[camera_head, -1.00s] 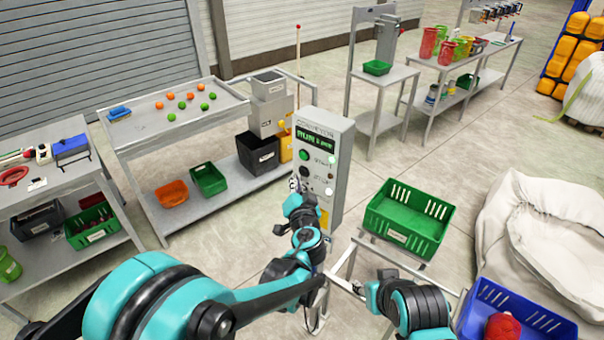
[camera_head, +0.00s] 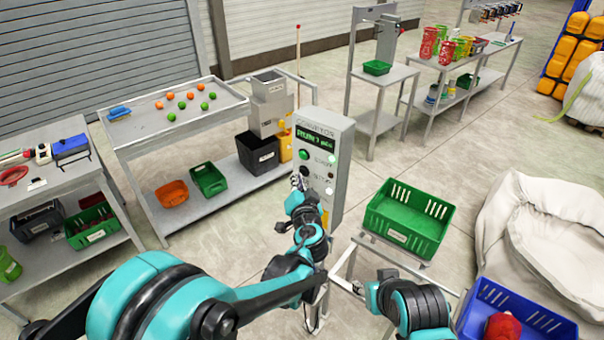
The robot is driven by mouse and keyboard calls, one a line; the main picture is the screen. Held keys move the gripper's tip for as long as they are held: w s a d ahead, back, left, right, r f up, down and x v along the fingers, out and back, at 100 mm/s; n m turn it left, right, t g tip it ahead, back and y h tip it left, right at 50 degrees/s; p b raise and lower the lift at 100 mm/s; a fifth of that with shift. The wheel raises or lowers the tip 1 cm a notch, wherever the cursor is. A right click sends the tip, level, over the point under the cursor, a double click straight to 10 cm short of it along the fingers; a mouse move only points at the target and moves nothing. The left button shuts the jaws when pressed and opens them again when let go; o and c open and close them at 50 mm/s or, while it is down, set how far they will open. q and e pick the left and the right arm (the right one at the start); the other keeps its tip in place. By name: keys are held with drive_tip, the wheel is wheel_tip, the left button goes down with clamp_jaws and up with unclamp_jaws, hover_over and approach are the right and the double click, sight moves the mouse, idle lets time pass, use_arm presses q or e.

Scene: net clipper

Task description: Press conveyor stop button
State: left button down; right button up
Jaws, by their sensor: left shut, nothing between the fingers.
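The conveyor control box (camera_head: 342,160) is a grey upright cabinet in the middle of the head view. It has a lit green display (camera_head: 316,138), a green button (camera_head: 303,154) and a dark button (camera_head: 304,171) below it, each beside a small label. My left gripper (camera_head: 298,181) is shut and empty. Its tip is at the front of the box, just below the dark button in the picture; I cannot tell whether it touches. My left wrist hides the lower front of the box. My right arm shows at the bottom centre right, but its fingers cannot be made out.
A sorting table (camera_head: 180,128) with orange and green balls stands left of the box. A green crate (camera_head: 405,240) on a stand is to the right. A blue crate (camera_head: 480,325) and a white bulk bag (camera_head: 530,225) are at the lower right.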

use_arm(q)
drive_tip(key=shift+w+d, duration=0.35)
idle(0.8)
idle(0.4)
drive_tip(key=shift+s+a, duration=0.6)
drive_tip(key=shift+s, duration=0.05)
drive_tip(key=shift+s+a+b, duration=0.35)
drive_tip(key=shift+s+a, duration=1.3)
drive_tip(key=shift+s, duration=0.25)
